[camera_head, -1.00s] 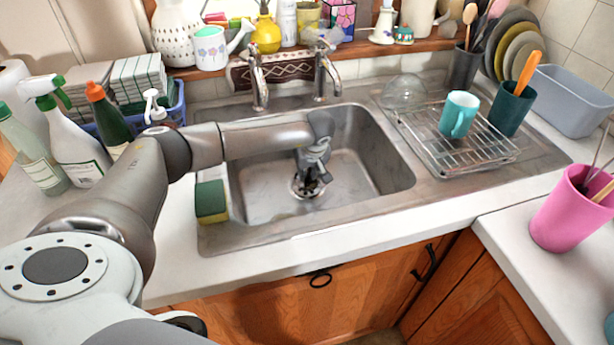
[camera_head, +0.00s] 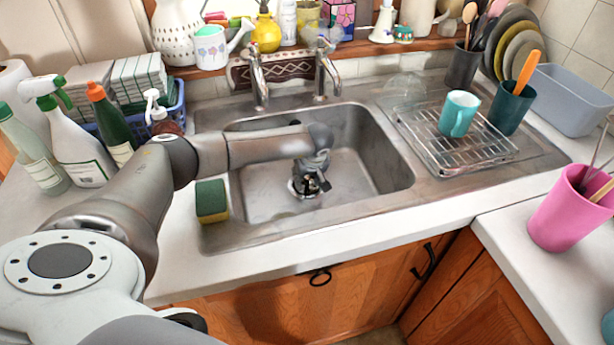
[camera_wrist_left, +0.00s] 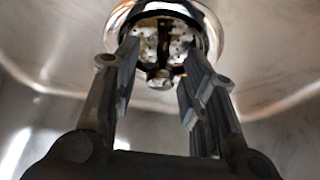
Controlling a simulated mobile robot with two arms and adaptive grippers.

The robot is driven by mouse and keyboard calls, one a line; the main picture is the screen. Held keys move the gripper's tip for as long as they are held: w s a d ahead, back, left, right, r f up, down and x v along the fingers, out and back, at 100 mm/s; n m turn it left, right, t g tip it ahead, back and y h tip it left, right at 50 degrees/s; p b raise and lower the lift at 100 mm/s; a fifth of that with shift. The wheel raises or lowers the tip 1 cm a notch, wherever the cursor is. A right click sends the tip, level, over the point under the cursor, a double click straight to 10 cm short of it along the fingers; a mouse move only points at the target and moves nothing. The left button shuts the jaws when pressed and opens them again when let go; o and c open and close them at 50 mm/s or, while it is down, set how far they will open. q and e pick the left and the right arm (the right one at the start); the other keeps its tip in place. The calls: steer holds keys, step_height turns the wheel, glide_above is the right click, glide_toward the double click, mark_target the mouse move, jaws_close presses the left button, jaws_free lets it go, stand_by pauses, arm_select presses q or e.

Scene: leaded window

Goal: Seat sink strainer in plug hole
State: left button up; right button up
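The sink strainer (camera_wrist_left: 163,42) shows in the left wrist view as a perforated metal disc with a small knob and dark gaps. A shiny chrome ring (camera_wrist_left: 122,14) surrounds it, which looks like the plug hole's rim. I cannot tell whether the strainer lies flat. My left gripper (camera_wrist_left: 160,78) is open, its two fingers apart on either side of the knob, with no clear contact. In the head view the left gripper (camera_head: 309,188) points down over the plug hole on the sink floor and hides most of it. My right gripper is not in view.
The steel sink basin (camera_head: 262,195) has walls around my left gripper. Two taps (camera_head: 325,75) stand behind it. A sponge (camera_head: 211,201) is on the left rim. A wire rack (camera_head: 465,150) with a teal mug (camera_head: 458,114) stands on the right. Bottles (camera_head: 75,140) stand at left.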

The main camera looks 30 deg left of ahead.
arm_select(q)
steer(key=shift+r, duration=0.1)
steer(key=shift+r, duration=0.2)
steer(key=b+v, duration=0.1)
steer(key=v, duration=1)
steer(key=shift+d+r, duration=0.15)
steer(key=shift+r, duration=0.2)
steer(key=shift+s, duration=0.15)
